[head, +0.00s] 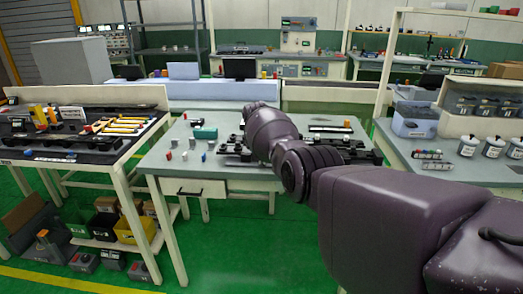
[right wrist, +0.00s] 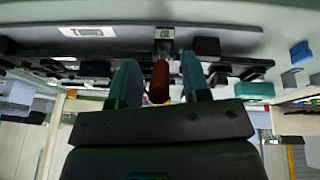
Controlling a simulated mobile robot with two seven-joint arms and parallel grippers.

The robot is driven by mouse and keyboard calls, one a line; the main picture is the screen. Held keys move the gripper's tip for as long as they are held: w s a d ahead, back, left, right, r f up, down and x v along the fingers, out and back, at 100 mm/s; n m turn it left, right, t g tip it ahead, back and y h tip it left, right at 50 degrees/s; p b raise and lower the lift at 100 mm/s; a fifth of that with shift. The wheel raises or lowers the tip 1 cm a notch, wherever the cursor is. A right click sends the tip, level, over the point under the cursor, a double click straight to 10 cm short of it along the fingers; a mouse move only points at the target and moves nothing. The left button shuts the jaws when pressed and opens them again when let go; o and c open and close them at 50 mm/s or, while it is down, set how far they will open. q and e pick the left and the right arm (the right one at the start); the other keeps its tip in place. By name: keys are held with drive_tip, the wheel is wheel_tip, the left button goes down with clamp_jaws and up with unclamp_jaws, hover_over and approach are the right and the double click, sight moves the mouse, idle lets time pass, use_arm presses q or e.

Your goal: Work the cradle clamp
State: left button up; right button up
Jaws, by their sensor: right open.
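In the right wrist view, a red-brown handle (right wrist: 160,82) hangs from a metal clamp fitting (right wrist: 164,42) and sits between my right gripper's two teal fingers (right wrist: 160,64). The fingers stand apart, with a visible gap on each side of the handle. The picture is upside down, with the tabletop along its top. In the head view, dark fixture rails (head: 347,152) lie on the grey table (head: 225,172). My purple right arm covers the middle of the fixture, and the right fingers and handle are hidden there. My left gripper is not in view.
Small red, white and blue blocks (head: 168,156) and a teal block (head: 205,132) lie on the table's left part. A side bench with tools (head: 90,122) stands at left. Shelves with jars (head: 468,146) stand at right.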

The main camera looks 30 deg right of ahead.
use_arm(q)
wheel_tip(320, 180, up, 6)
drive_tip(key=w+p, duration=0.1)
drive_tip(key=p, duration=0.3)
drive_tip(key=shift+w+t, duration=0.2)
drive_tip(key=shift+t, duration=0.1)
use_arm(e)
drive_tip(key=v, duration=1)
drive_tip(key=shift+r, duration=0.35)
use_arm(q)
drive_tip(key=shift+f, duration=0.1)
